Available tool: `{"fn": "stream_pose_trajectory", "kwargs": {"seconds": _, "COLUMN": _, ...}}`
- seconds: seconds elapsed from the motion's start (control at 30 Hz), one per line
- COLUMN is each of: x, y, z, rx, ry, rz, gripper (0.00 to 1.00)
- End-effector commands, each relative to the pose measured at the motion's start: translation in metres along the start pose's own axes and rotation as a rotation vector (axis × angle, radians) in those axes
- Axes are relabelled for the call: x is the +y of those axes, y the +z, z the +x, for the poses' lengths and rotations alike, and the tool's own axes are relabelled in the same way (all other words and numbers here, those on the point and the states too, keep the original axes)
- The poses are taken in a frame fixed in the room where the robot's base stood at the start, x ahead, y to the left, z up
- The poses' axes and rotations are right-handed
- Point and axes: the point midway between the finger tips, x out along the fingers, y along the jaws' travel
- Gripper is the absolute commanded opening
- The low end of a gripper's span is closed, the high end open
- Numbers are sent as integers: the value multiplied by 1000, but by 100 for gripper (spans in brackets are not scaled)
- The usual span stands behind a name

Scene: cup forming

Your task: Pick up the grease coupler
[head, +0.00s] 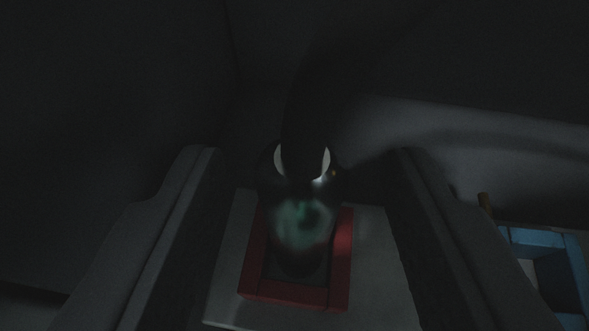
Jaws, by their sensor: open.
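The picture is very dark. A dark, rounded, glossy body (300,212) with a pale ring near its top and a faint greenish patch stands in a red frame (257,272). A black curved piece (300,120) rises from its top or passes in front of it; I cannot tell which. This is likely the grease coupler, but its shape is not clear. My gripper (303,156) is open. One finger is on each side of the dark body, with a visible gap on both sides. Its lower part is hidden in the frame.
The red frame sits on a pale grey plate (378,275). A blue open box (535,236) stands at the lower right, beyond my right finger, with a thin brownish stick (485,203) beside it. Dark grey walls close in behind and at the left.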

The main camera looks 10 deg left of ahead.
Motion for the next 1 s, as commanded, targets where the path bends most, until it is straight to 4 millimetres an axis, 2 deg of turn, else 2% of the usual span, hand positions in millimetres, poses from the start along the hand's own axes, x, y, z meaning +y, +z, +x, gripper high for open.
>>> {"fn": "stream_pose_trajectory", "kwargs": {"seconds": 0.2, "x": -1, "y": 2, "z": 28, "rx": 4, "ry": 1, "rz": 1, "gripper": 45}}
{"fn": "stream_pose_trajectory", "kwargs": {"seconds": 0.5, "x": -1, "y": 1, "z": 33, "rx": 0, "ry": 0, "rz": 1, "gripper": 45}}
{"fn": "stream_pose_trajectory", "kwargs": {"seconds": 0.53, "x": -1, "y": 1, "z": 33, "rx": 0, "ry": 0, "rz": 1, "gripper": 42}}
{"fn": "stream_pose_trajectory", "kwargs": {"seconds": 0.6, "x": -1, "y": 1, "z": 33, "rx": 0, "ry": 0, "rz": 1, "gripper": 22}}
{"fn": "stream_pose_trajectory", "kwargs": {"seconds": 0.7, "x": -1, "y": 1, "z": 33, "rx": 0, "ry": 0, "rz": 1, "gripper": 0}}
{"fn": "stream_pose_trajectory", "kwargs": {"seconds": 1.0, "x": -2, "y": 1, "z": 33, "rx": 0, "ry": 0, "rz": 0, "gripper": 0}}
